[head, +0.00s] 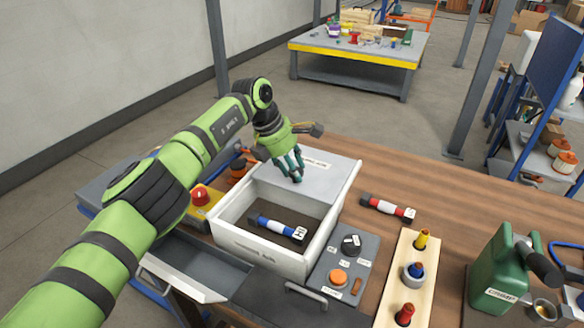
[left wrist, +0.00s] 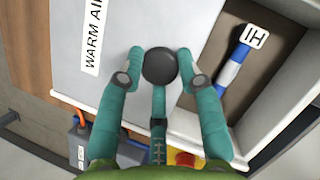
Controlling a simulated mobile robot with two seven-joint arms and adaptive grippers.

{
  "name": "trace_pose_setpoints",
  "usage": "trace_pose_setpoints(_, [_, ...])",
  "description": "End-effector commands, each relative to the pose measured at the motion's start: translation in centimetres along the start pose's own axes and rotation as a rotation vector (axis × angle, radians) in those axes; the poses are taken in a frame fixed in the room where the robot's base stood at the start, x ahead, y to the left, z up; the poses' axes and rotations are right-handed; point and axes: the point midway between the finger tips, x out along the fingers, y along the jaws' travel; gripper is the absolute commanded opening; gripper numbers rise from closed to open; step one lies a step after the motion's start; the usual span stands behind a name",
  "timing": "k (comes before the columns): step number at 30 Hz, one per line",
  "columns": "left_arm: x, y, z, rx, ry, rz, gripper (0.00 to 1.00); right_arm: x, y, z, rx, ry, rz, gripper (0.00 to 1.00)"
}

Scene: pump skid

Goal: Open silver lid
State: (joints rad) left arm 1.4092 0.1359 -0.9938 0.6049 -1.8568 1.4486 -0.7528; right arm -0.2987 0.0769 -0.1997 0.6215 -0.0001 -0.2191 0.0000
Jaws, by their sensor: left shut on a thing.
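The silver lid (head: 328,175) lies flat over the far part of a white box (head: 262,258), leaving the near part uncovered. In the left wrist view the lid (left wrist: 120,35) carries a "WARM AIR" label and a round black knob (left wrist: 160,67). My left gripper (head: 296,177) is shut on this knob from above, its teal fingers around it. In the head view the fingers hide the knob. Through the opening I see a blue and white cylinder (head: 278,228) with a white end label, lying on the dark box floor. My right gripper is not in view.
A red button on a yellow box (head: 200,197) stands left of the box.

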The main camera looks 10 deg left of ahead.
Motion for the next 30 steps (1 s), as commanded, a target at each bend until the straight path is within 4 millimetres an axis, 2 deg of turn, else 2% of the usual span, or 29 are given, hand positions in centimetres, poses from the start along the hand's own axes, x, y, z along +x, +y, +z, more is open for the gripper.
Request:
trace_pose_setpoints(1, [0.0,-0.2,0.3,0.005,-0.006,-0.002,0.48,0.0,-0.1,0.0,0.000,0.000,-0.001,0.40])
trace_pose_setpoints(2, [-0.1,-0.1,0.3,0.005,-0.006,-0.002,0.60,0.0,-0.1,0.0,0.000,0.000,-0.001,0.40])
trace_pose_setpoints(14, [-0.4,0.0,0.1,0.001,-0.002,0.000,0.60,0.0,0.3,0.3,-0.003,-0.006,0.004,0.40])
trace_pose_setpoints(17, [-1.6,0.1,0.1,0.002,-0.004,0.003,0.60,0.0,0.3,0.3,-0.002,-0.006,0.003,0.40])
trace_pose_setpoints(27, [-8.6,0.0,0.2,0.003,-0.003,0.003,0.60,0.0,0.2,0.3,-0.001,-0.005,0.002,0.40])
trace_pose_setpoints(30, [-10.2,-0.1,0.2,0.004,-0.003,0.002,0.60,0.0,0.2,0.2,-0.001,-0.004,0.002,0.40])
